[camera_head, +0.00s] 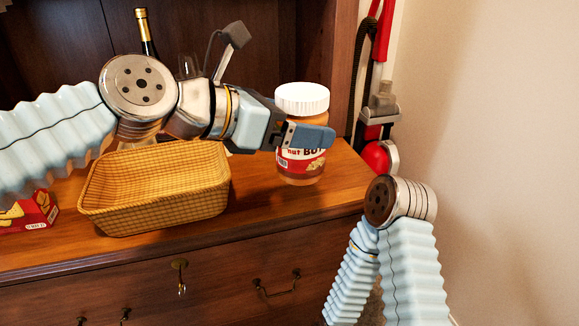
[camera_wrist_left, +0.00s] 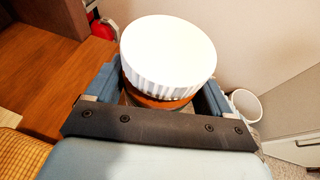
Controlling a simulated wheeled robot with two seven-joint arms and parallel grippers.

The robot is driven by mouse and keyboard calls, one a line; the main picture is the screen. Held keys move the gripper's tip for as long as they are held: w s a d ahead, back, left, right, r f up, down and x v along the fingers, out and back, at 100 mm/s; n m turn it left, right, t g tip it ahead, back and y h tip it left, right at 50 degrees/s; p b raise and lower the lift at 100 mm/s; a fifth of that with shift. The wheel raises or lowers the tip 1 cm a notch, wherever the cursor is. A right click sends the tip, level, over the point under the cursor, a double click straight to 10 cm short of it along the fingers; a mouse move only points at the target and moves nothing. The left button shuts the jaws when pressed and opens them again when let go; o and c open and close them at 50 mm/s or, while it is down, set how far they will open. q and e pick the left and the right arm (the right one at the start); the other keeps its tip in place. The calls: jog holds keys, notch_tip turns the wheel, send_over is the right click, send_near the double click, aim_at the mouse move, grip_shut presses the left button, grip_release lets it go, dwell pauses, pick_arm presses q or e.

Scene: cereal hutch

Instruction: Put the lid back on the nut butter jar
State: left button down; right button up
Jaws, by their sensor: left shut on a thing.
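The nut butter jar (camera_head: 301,160) stands upright on the wooden hutch top, near its right end. It has a red and white label and orange-brown contents. The white ribbed lid (camera_head: 302,98) sits on top of the jar; I cannot tell whether it is screwed tight. My left gripper (camera_head: 305,136) is shut on the jar's body, below the lid. In the left wrist view the lid (camera_wrist_left: 168,52) shows between the two blue fingers, with a strip of the jar (camera_wrist_left: 150,101) under it. My right gripper is not in view; only part of that arm shows at the lower right.
A woven basket (camera_head: 155,190) stands left of the jar on the hutch top (camera_head: 255,212). A red box (camera_head: 38,212) lies at the far left. A dark bottle (camera_head: 146,35) stands behind my left arm. A red and grey appliance (camera_head: 378,115) stands beyond the hutch's right end.

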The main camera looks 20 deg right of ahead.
pick_arm(q)
jog(key=w+d+f+p, duration=0.1)
jog(key=w+d+f, duration=0.1)
jog(key=w+f, duration=0.6)
jog(key=shift+w+f, duration=0.25)
jog(key=shift+w, duration=1.55)
jog(key=shift+w+f, duration=0.15)
jog(key=shift+f, duration=0.75)
jog(key=shift+w+f, duration=0.1)
jog(key=shift+f, duration=0.8)
